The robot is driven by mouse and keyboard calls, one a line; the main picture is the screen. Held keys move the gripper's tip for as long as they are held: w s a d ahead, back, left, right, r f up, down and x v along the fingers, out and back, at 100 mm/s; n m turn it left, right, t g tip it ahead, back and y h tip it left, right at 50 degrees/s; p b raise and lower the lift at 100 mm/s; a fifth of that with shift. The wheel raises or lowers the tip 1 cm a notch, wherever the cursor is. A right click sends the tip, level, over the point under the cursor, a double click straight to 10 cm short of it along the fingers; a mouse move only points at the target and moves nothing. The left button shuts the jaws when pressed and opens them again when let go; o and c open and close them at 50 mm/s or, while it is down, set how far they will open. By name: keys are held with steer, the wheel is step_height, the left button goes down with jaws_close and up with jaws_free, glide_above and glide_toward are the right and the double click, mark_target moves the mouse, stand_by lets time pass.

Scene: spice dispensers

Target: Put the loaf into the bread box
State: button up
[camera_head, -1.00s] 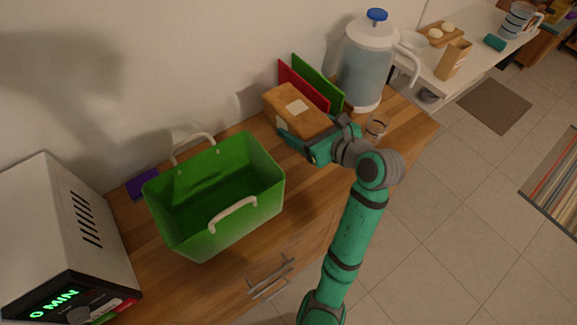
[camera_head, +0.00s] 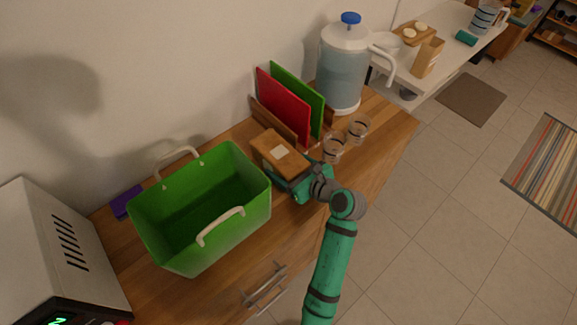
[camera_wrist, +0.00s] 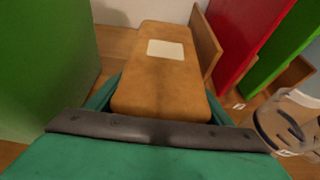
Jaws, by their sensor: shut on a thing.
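The loaf (camera_head: 279,151) is a brown block with a pale square label on top. My gripper (camera_head: 296,180) is shut on the loaf from its near right side, just right of the green box. In the wrist view the loaf (camera_wrist: 165,85) stretches away from the gripper (camera_wrist: 160,118), its label facing up; the fingers are mostly hidden. The green open-topped box (camera_head: 197,262) with two white handles, probably the bread box, stands left of the loaf and looks empty. The loaf is outside it. I cannot tell whether the loaf touches the counter.
Red (camera_head: 283,105) and green (camera_head: 297,95) boards stand in a wooden rack behind the loaf. Two glass jars (camera_head: 334,147) and a large water jug (camera_head: 343,70) are to the right. A white appliance (camera_head: 50,245) and a purple item (camera_head: 126,202) are left of the box.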

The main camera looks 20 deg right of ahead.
steer(key=shift+f, duration=0.55)
steer(key=shift+f, duration=0.1)
steer(key=o, duration=1.2)
steer(key=shift+f, duration=0.1)
